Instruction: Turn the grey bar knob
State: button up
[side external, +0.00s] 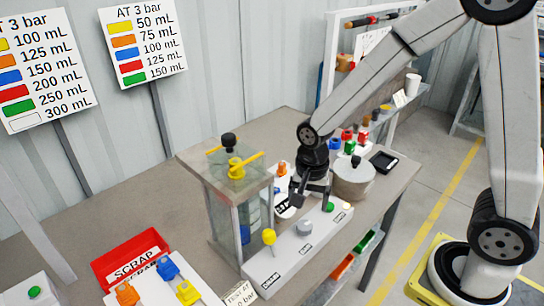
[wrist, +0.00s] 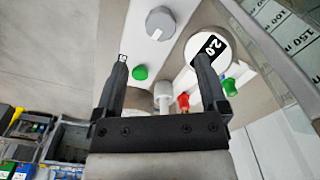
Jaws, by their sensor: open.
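The grey bar knob (side external: 304,227) is a round grey knob on the sloping white panel (side external: 283,262), between a yellow knob and the panel's right end. In the wrist view the grey knob (wrist: 160,23) is at the top centre, beyond the fingertips, with a paler bar across its face. My gripper (side external: 312,198) is open and empty above the panel, close behind the knob in the side view. In the wrist view my gripper (wrist: 160,64) has its fingers wide apart. Nothing is between the tips, and the knob is not touched.
A green button (wrist: 140,72) lies beside the left finger. A round gauge reading 2.0 (wrist: 207,45) is near the right finger. The yellow knob (side external: 268,237), a glass-walled tank (side external: 226,205) and a lidded pot (side external: 353,180) flank the gripper. A red scrap bin (side external: 130,258) stands front left.

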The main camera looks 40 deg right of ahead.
aim_at(305, 225)
jog(key=shift+m, duration=0.3)
jog(key=shift+f, duration=0.15)
jog(key=shift+f, duration=3.8)
grip_shut()
